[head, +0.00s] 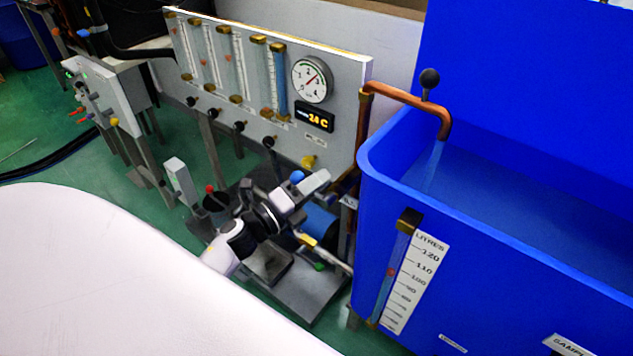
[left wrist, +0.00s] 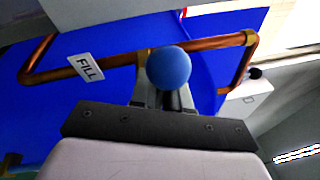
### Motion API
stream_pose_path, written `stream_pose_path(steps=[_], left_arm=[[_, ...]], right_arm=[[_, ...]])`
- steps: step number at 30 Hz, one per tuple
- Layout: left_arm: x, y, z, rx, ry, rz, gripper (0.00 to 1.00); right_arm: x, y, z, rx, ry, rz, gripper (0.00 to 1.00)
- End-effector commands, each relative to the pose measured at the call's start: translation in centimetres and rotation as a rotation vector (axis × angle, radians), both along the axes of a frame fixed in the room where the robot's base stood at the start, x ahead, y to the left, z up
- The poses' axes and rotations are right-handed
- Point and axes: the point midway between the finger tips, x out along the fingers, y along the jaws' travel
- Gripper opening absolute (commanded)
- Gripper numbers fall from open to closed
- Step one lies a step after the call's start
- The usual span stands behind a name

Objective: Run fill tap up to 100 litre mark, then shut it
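The blue tank (head: 470,265) stands at right. Water runs from its copper spout (head: 444,125) in a thin stream (head: 433,168). The litre scale (head: 407,302) is on the tank's front, with a sight tube beside it. The red float (head: 391,271) is roughly level with the 100 mark. The fill tap's blue knob (head: 297,177) is at my left gripper (head: 290,190). In the left wrist view the knob (left wrist: 168,68) covers the fingertips, and the close-set fingers (left wrist: 163,95) show on both sides below it. A FILL tag (left wrist: 86,67) hangs on the copper pipe. My right gripper is out of view.
A grey panel (head: 345,125) with flow tubes, a round gauge (head: 312,79) and a display (head: 314,116) reading about 24 C stands behind. A red knob (head: 210,189) and a green knob (head: 319,266) are near my left arm.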

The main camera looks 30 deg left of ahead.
Motion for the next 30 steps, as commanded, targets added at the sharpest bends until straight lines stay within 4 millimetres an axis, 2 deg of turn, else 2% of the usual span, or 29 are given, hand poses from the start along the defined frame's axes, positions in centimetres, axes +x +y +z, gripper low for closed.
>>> stream_pose_path(steps=[8, 18, 28, 29, 30], left_arm=[[0.0, 0.1, -0.3, -0.036, 0.004, 0.000, 0.00], [0.0, 0.3, -1.3, -0.297, 0.024, 0.001, 0.00], [0.0, 0.3, -1.3, -0.317, 0.027, 0.002, 0.00], [0.0, 0.3, -1.3, -0.317, 0.027, 0.002, 0.26], [0.0, 0.3, -1.3, -0.317, 0.027, 0.002, 0.37]], right_arm=[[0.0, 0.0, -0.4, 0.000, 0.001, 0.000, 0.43], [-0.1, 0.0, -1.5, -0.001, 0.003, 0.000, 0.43], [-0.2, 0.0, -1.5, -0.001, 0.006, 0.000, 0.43], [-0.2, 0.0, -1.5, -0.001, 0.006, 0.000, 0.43], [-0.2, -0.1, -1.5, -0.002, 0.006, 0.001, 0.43]])
